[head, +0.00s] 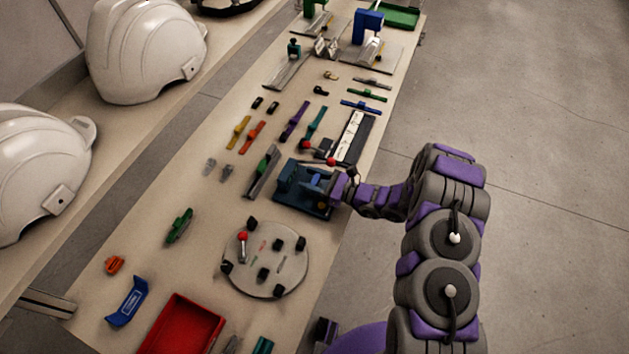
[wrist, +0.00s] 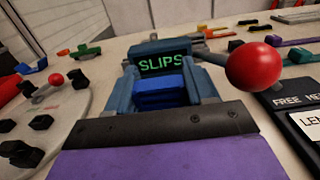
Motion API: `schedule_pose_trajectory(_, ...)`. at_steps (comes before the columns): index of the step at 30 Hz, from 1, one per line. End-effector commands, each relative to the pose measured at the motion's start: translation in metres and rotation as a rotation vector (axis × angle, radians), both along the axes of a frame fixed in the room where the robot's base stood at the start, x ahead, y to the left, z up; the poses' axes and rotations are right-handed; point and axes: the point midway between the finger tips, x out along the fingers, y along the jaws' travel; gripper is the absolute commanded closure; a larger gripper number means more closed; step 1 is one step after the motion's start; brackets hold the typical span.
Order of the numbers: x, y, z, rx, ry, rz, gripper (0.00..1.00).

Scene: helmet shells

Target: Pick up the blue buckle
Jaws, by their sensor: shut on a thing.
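The blue buckle (wrist: 162,94) is a bright blue piece in the wrist view. It sits low in a darker blue fixture (wrist: 128,88), just below a small screen with the green word SLIPS. In the head view my gripper (head: 337,187) reaches in from the right over this fixture (head: 287,186). My gripper is shut on the blue buckle, still within the fixture. Its purple and dark grey body (wrist: 160,130) fills the bottom of the wrist view. The contact between fingers and buckle is hidden.
A red-knobbed lever (wrist: 253,66) stands close on the fixture's right. A round plate (head: 265,260) with black knobs lies nearer, beside a red tray (head: 182,325). Several coloured strips and a black-and-white labelled board (head: 352,137) lie beyond. White helmets (head: 145,50) stand at left.

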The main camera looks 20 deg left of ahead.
Motion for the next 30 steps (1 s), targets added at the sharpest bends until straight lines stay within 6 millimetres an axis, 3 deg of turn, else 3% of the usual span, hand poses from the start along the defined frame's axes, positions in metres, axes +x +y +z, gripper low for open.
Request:
schedule_pose_trajectory(8, 0.000, 0.000, 0.007, 0.000, -0.001, 0.000, 0.81)
schedule_pose_trajectory(16, 0.000, 0.001, 0.038, 0.000, -0.002, 0.000, 0.81)
schedule_pose_trajectory(30, -0.067, -0.093, 0.048, 0.002, 0.004, -0.007, 0.81)
